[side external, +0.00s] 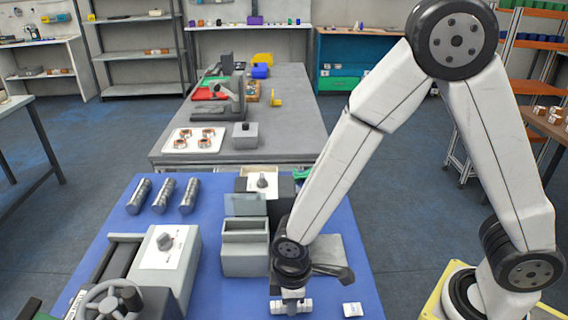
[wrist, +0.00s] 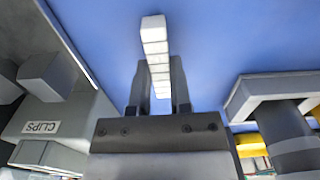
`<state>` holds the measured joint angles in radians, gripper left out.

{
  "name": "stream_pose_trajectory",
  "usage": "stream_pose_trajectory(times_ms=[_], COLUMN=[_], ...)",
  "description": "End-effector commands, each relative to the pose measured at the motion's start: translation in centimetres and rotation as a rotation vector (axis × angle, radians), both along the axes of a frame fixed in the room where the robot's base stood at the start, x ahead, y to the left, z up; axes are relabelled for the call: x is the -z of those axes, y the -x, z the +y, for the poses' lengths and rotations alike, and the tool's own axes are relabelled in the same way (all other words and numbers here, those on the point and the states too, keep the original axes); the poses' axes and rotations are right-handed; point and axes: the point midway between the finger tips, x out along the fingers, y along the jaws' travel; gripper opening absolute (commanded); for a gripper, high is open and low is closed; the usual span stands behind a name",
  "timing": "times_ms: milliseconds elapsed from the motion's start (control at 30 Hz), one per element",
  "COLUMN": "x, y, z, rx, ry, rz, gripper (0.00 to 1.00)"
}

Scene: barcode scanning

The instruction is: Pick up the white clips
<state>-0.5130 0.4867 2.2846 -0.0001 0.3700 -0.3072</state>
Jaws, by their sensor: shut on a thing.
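The white clips (wrist: 154,35) form a narrow segmented strip that stands between the two dark fingers of my gripper (wrist: 160,70) in the wrist view. The fingers hide part of its sides. In the side view my gripper (side external: 291,296) is low over the front of the blue table and is shut on the white clips (side external: 277,307). I cannot tell whether the strip touches the table.
An open grey box (side external: 246,260) stands left of my gripper on the blue table (side external: 210,290). A small white packet (side external: 352,309) lies to the right. A white-topped machine (side external: 165,255) and several grey cylinders (side external: 163,195) are farther left. Blue table surface between them is clear.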

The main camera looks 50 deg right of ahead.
Motion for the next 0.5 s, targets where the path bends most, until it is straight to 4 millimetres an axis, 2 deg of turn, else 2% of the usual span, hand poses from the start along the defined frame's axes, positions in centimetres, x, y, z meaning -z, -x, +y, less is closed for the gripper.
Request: stream_pose_trajectory(times_ms=[500], x=[-5.7], y=[-0.1], z=[0.0], rx=[0.000], ry=[-0.002], rz=[-0.003], gripper=[0.00])
